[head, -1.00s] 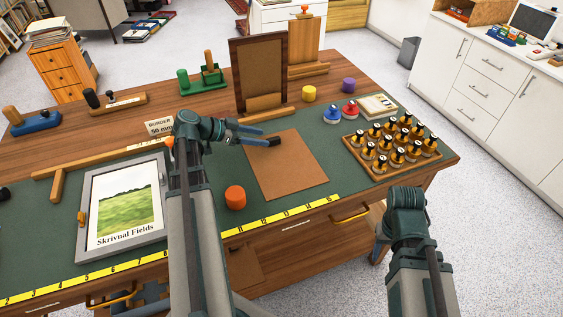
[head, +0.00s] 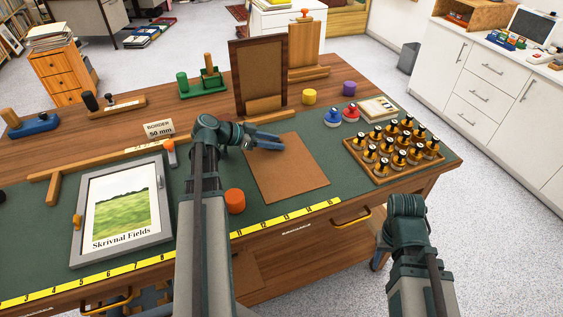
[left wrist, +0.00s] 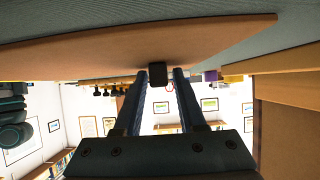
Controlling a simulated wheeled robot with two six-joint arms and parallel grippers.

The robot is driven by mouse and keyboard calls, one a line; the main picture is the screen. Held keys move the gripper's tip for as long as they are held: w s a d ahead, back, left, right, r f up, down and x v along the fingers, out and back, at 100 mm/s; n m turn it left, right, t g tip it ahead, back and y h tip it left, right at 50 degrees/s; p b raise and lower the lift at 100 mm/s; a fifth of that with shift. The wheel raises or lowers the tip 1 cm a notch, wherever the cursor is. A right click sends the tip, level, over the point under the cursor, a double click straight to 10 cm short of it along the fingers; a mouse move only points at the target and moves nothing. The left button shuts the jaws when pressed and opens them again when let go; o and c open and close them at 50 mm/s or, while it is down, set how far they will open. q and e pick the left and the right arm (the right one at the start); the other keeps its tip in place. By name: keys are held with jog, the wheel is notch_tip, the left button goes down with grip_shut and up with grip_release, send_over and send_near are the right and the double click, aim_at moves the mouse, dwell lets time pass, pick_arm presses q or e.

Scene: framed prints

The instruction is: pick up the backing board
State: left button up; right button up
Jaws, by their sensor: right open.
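The backing board (head: 293,182) is a flat brown sheet lying on the green mat. My left gripper (head: 282,145) is over its far left part. In the left wrist view the board (left wrist: 110,48) spans the top, close to the fingers. There the left gripper (left wrist: 163,76) has its fingers apart, with a small dark block (left wrist: 158,75) at the tips. I see a gap beside the block, so the fingers do not look closed on it. My right gripper (head: 381,250) is low beyond the table's front edge, mostly hidden by its arm, and empty.
A dark frame (head: 234,80) stands upright behind the board. A tray (head: 372,178) of several knobbed tools is to its right. An orange cylinder (head: 235,200) and a framed field print (head: 120,258) are to the left. A yellow ruler (head: 290,219) runs along the front.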

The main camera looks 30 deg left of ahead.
pick_arm(q)
grip_shut()
pick_arm(e)
jog(key=shift+r, duration=0.1)
